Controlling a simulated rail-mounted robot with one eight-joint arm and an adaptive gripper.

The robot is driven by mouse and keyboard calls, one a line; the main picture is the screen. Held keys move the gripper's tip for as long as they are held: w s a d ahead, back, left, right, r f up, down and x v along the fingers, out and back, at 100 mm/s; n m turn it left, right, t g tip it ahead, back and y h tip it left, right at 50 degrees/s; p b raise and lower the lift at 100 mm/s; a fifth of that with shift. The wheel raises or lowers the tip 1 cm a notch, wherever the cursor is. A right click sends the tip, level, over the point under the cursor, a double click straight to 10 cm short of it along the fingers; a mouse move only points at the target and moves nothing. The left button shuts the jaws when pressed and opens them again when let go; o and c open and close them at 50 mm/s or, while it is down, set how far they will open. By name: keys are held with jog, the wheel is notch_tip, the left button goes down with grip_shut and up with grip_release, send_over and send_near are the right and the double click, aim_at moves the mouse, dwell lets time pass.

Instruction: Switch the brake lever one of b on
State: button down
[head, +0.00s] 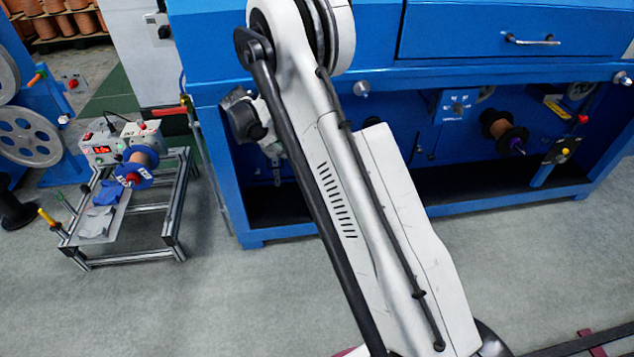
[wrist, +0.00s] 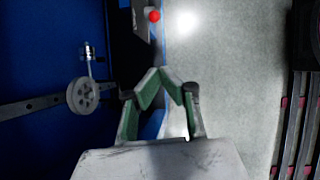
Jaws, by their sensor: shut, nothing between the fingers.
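My gripper (wrist: 160,74) shows in the wrist view with its green fingers drawn together and nothing between them. A red knob (wrist: 153,16) on a grey plate (wrist: 143,30) is beyond the fingertips, near the top, apart from them. I cannot tell whether it belongs to the brake lever. Which part is the brake lever of b is unclear. My arm hides part of the machine, and the fingers are not visible there.
A grey pulley wheel (wrist: 83,95) sits on a dark bar (wrist: 30,109) left of my fingers. A copper spool (head: 504,132) hangs in the machine's recess. A small metal frame (head: 176,205) with a spool stands at the left. The grey floor (head: 530,245) in front is open.

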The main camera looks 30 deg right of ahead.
notch_tip(320, 180, down, 10)
jog(key=d+n+g+b, duration=0.1)
jog(key=d, duration=0.1)
jog(key=shift+w+h, duration=0.4)
jog(key=s+d+f+b, duration=0.2)
jog(key=d+f+b, duration=0.3)
jog(key=d+f, duration=0.2)
jog(key=shift+d, duration=1)
